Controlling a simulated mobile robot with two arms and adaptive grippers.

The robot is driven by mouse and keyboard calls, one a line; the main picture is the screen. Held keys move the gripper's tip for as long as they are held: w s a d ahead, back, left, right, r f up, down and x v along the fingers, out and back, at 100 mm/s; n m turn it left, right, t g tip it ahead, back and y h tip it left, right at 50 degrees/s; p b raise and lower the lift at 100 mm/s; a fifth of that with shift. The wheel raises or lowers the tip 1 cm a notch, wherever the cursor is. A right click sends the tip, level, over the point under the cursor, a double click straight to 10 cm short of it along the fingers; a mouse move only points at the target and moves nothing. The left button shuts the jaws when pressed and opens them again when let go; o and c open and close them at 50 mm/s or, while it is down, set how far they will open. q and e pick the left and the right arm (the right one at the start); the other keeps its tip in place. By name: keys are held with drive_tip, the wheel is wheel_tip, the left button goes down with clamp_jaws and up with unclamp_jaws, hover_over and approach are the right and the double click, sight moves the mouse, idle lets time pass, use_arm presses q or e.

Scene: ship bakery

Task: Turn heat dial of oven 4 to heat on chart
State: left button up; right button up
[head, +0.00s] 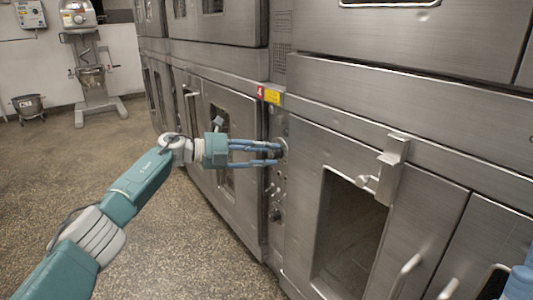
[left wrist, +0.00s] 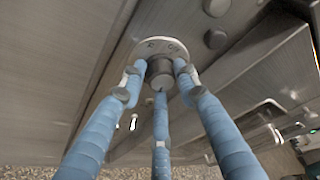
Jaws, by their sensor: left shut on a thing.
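The heat dial (left wrist: 160,73) is a grey round knob on a pale plate (left wrist: 172,46) with small marks, too blurred to read. My left gripper (head: 277,156) reaches from the left to the narrow control panel (head: 277,188). Its blue fingers close around the dial, also seen in the left wrist view (left wrist: 158,85). In the head view the fingers mostly hide the dial. A red tag (head: 261,92), seemingly with a 4, sits above the panel. A blue part, possibly my right gripper (head: 520,283), shows at the lower right edge. No heat chart is readable.
A yellow label (head: 272,96) is beside the red tag. More knobs (head: 275,214) sit lower on the panel. To the right is an oven door (head: 310,165) with a window and a protruding latch (head: 391,165). A mixer (head: 90,75) stands at the back left; the floor there is open.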

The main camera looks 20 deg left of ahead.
use_arm(q)
drive_tip(key=shift+s+d+f, duration=0.1)
drive_tip(key=shift+s+d, duration=0.05)
drive_tip(key=shift+d, duration=0.1)
drive_tip(key=o, duration=1.1)
drive_tip(key=shift+s+a, duration=0.15)
drive_tip(key=shift+a, duration=0.3)
drive_tip(key=v, duration=1.1)
drive_tip(key=shift+r, duration=0.25)
